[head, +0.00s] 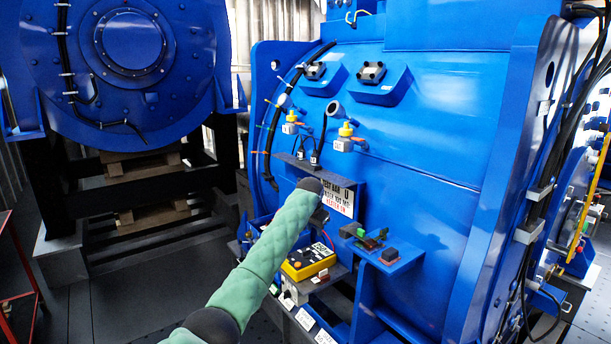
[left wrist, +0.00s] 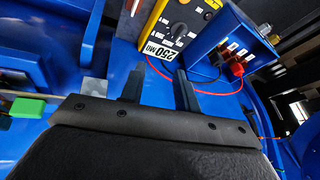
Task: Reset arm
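My left arm, in a padded green sleeve, reaches up from the bottom of the head view to the blue motor housing (head: 430,130). Its dark end covers part of a white sign (head: 338,197) with black and red print. My left gripper (left wrist: 158,90) shows best in the left wrist view, with its two dark fingers apart and nothing between them. A yellow meter (head: 310,262) sits on the ledge below the arm's end. It also shows in the left wrist view (left wrist: 178,30), just beyond the fingertips, with a dial and a "250 MΩ" label. My right gripper is not in view.
A blue shelf (head: 385,262) with small green and red parts juts out to the right. Another blue motor (head: 130,45) stands at left; dark floor (head: 140,290) is open before it.

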